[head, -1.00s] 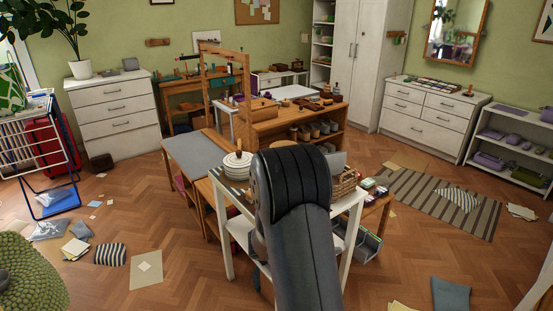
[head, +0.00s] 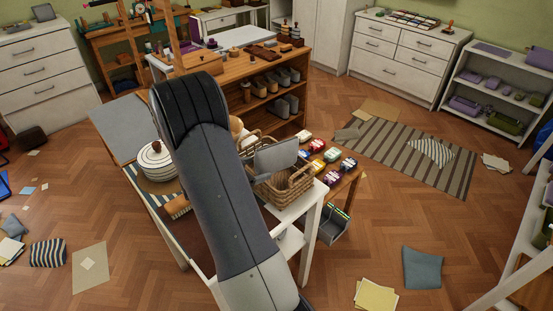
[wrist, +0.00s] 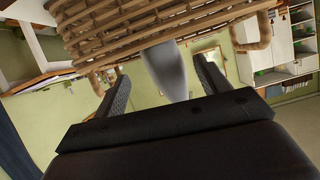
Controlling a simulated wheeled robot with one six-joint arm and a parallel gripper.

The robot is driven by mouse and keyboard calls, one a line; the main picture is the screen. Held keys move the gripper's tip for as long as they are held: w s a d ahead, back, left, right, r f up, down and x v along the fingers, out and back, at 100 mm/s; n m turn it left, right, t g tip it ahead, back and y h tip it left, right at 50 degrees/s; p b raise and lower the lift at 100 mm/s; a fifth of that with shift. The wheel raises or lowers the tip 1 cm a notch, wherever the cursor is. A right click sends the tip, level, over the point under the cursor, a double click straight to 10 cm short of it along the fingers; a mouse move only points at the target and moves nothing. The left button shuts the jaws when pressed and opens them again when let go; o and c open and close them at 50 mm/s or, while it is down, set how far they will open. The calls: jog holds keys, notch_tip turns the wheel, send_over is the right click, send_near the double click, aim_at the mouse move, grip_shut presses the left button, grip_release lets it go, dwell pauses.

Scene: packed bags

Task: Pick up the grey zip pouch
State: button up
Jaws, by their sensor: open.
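The grey zip pouch (head: 276,157) appears to be the flat grey piece standing upright in a wicker basket (head: 283,193), its lower part hidden by the basket wall. The basket stands on a white-legged table (head: 310,222). In the wrist view the basket (wrist: 150,22) fills the top, and a grey, blurred piece (wrist: 165,68), likely the pouch, shows between the fingers. My gripper (wrist: 161,70) is open, with a gap on either side of that piece. I cannot tell how deep it is between the fingers. My gripper is hidden in the head view.
Several small colourful packs (head: 325,155) lie right of the basket. A wooden shelf unit (head: 265,70) stands behind. Papers (head: 376,295) and a blue-grey cushion (head: 423,268) lie on the floor at right.

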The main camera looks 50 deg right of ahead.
aim_at(266, 165)
jog(key=p+x, duration=0.1)
jog(key=x, duration=0.4)
jog(key=shift+d, duration=0.2)
jog(key=shift+c, duration=0.4)
jog(key=c, duration=1.2)
jog(key=shift+o, duration=0.2)
notch_tip(266, 165, up, 10)
